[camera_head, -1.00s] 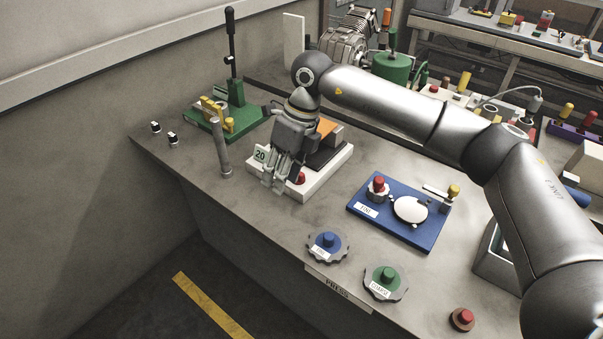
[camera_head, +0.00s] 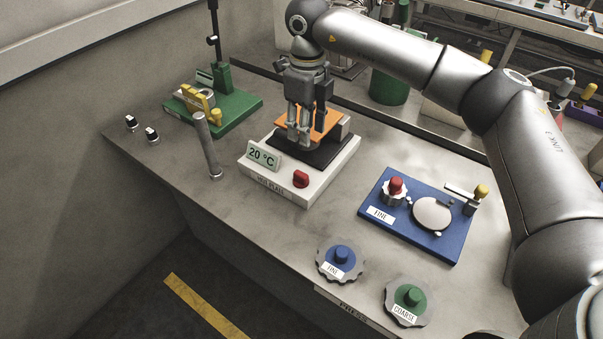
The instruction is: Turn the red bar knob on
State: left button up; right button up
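The red bar knob (camera_head: 300,179) sits on the front face of a white hot plate unit (camera_head: 322,186), right of its display (camera_head: 263,156), which reads 20 °C. The knob is in plain sight and nothing touches it. My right gripper (camera_head: 298,142) points down over the dark top plate (camera_head: 318,152), behind the knob and apart from it. Its fingers look empty, but the gap between the fingertips is unclear. My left gripper is not in view.
A blue board (camera_head: 447,234) with a red-topped knob (camera_head: 395,187) lies right. Blue (camera_head: 342,256) and green (camera_head: 410,297) knobs sit in front. Bench between is clear.

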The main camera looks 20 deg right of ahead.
jog(key=b, duration=0.5)
send_over(305, 176)
notch_tip(305, 176, down, 5)
jog(key=shift+f, duration=0.8)
notch_tip(305, 176, down, 8)
jog(key=shift+f+p, duration=0.2)
jog(key=shift+p, duration=0.95)
jog(key=shift+w+f, duration=0.1)
jog(key=shift+f, duration=0.6)
grip_shut()
